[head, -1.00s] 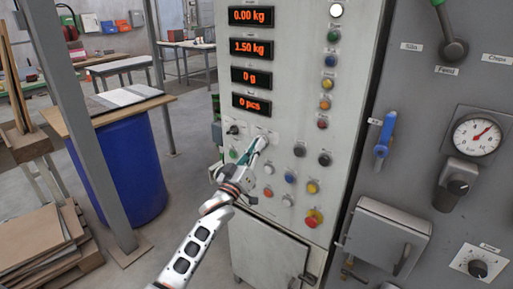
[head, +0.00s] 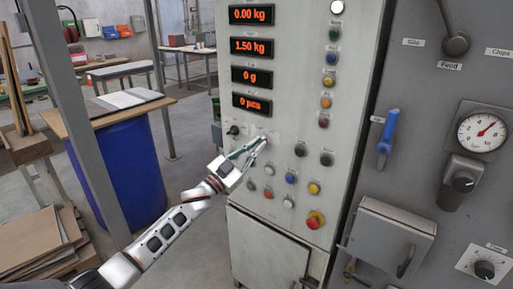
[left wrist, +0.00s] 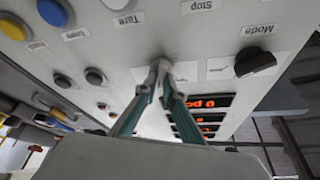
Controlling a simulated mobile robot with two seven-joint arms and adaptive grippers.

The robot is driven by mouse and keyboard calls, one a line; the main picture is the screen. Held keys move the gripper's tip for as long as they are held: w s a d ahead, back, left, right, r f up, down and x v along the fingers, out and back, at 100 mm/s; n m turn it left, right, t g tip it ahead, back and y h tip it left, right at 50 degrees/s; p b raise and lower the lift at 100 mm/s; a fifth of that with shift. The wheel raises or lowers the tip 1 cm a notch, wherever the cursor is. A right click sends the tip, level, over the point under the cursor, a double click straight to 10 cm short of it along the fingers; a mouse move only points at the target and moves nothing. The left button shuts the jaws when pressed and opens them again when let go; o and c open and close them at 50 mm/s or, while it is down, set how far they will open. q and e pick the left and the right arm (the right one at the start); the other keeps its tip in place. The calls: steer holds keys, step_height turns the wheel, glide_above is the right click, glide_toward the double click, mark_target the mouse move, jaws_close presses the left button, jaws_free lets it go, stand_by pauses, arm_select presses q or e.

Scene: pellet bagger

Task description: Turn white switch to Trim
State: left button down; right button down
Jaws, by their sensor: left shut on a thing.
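My left gripper (head: 262,141) has its fingertips against the front of the grey-white control panel (head: 300,60), below the red displays and right of a small black switch. It also shows in the left wrist view (left wrist: 164,75), with both fingertips close together on a small pale knob at the panel face. This knob is the white switch, mostly hidden by the fingers. Its pointing direction and the Trim mark cannot be made out. My right gripper is not in view.
The black Mode switch (left wrist: 255,62) is close beside the fingers. Several coloured buttons, including a blue one (head: 291,178) and a red stop knob (head: 315,220), sit lower on the panel. A blue handle (head: 387,135) is on the grey cabinet to the right.

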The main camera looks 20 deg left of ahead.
arm_select(q)
steer(key=shift+f+m+g+h, duration=0.15)
steer(key=shift+m+g+h, duration=0.15)
steer(key=shift+m, duration=0.5)
steer(key=c, duration=2.1)
jaws_free()
steer(key=shift+c, duration=0.2)
steer(key=v, duration=1.2)
steer(key=shift+a, duration=0.1)
